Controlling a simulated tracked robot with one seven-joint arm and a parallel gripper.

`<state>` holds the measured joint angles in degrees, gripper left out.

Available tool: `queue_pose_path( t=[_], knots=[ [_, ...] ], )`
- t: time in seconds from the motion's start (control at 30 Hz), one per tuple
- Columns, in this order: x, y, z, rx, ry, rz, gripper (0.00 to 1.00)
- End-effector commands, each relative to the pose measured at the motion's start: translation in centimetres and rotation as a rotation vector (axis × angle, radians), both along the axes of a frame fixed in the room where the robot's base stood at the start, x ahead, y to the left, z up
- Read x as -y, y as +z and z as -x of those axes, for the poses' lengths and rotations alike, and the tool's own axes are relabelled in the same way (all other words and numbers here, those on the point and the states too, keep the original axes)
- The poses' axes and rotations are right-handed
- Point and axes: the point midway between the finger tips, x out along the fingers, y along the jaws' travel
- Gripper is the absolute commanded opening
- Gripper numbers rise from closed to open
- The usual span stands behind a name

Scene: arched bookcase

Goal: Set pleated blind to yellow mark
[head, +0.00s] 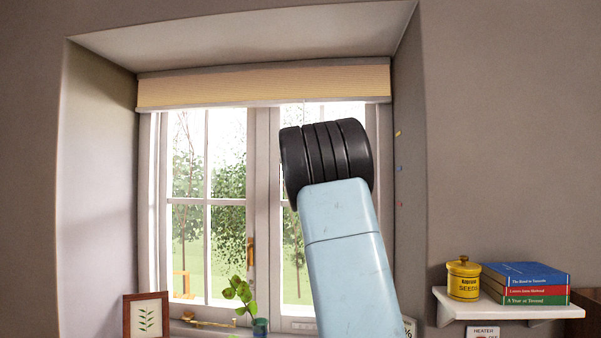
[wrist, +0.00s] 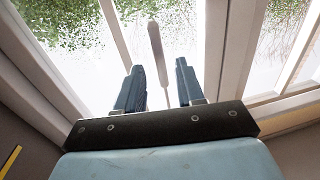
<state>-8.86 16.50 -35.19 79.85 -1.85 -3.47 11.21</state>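The pleated blind (head: 262,84) is beige and gathered at the top of the window; its pale bottom rail (head: 240,104) appears above the yellow mark (head: 397,133) in the head view. That mark is on the right window reveal; a yellow strip (wrist: 10,161) also shows at the wrist view's lower left. In the wrist view my gripper (wrist: 159,67) is open, with two blue fingers apart. A slim pale handle (wrist: 156,45) with a thin cord-like end shows between and beyond the fingers; I cannot tell if it touches them. My arm hides the gripper in the head view.
Blue (head: 398,168) and red (head: 399,204) marks sit lower on the reveal. A plant (head: 240,292) and a framed picture (head: 146,316) stand below the window. A right-hand shelf (head: 500,309) holds a yellow tin (head: 463,280) and books (head: 530,286).

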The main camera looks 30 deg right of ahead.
Motion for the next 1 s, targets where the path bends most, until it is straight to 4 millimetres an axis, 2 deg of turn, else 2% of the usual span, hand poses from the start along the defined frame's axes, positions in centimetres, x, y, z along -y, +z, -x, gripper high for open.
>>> queue_pose_path(
  t=[0.6,1.0],
  knots=[
    [2.2,0.0,-4.7,0.000,-0.001,0.000,0.38],
    [2.6,0.0,-5.6,0.000,0.001,-0.001,0.38]
  ],
)
